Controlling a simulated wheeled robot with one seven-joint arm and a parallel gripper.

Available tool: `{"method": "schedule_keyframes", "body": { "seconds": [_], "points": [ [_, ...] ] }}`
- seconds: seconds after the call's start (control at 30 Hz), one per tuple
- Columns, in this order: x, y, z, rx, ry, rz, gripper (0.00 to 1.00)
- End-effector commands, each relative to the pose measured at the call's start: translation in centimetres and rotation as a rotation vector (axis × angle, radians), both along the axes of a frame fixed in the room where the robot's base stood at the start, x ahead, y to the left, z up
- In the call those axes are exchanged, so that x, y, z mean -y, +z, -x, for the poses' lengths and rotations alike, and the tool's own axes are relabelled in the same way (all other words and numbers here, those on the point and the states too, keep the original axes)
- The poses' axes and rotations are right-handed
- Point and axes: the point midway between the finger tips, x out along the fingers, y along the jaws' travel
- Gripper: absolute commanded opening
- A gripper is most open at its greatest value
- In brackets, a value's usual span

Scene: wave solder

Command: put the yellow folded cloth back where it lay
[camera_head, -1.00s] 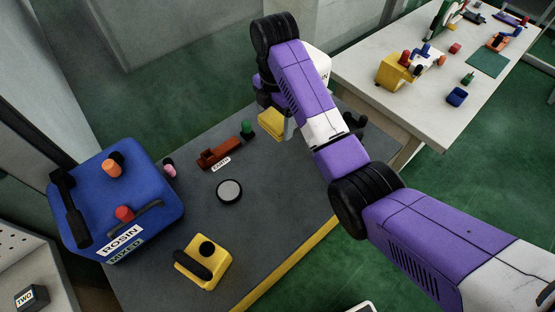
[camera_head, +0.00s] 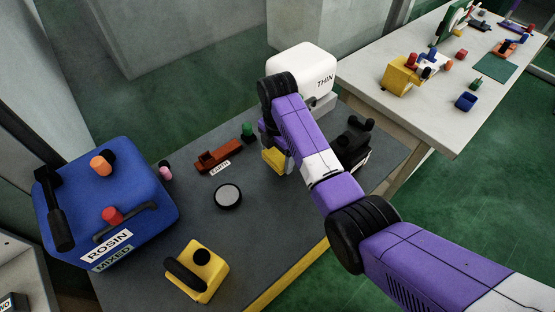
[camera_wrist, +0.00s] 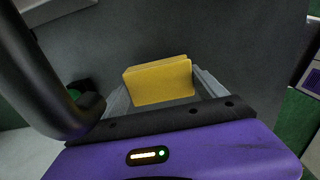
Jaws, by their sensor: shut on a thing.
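The yellow folded cloth (camera_head: 274,160) is held in my gripper (camera_head: 284,164), low over the grey tabletop (camera_head: 250,240). In the wrist view the cloth (camera_wrist: 158,81) stands between the two grey fingers of my gripper (camera_wrist: 162,90), which are shut on it. My forearm and wrist hide part of the gripper in the head view. I cannot tell whether the cloth touches the tabletop.
A white box marked THIN (camera_head: 302,68) stands behind my wrist, and a black device (camera_head: 352,148) to its right. A red-brown holder marked EARTH (camera_head: 218,156), a green-topped piece (camera_head: 248,132), and a round disc (camera_head: 228,196) lie left. A blue ROSIN box (camera_head: 150,210) stands farther left.

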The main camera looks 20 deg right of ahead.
Motion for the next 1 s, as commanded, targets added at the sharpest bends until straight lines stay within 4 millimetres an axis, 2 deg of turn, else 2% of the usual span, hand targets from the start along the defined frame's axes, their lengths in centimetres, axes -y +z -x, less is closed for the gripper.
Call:
{"method": "schedule_keyframes", "body": {
  "seconds": [0.17,0.57,0.6,0.7,1.0],
  "points": [
    [0.0,-2.1,0.0,-0.001,0.000,-0.001,0.43],
    [0.0,-2.6,0.0,0.000,0.000,0.000,0.43],
    [0.0,-2.7,0.0,0.000,0.000,0.000,0.83],
    [0.0,-2.6,0.0,0.000,0.000,0.000,1.00],
    [0.0,-2.1,0.0,0.001,0.000,0.000,1.00]
  ]
}}
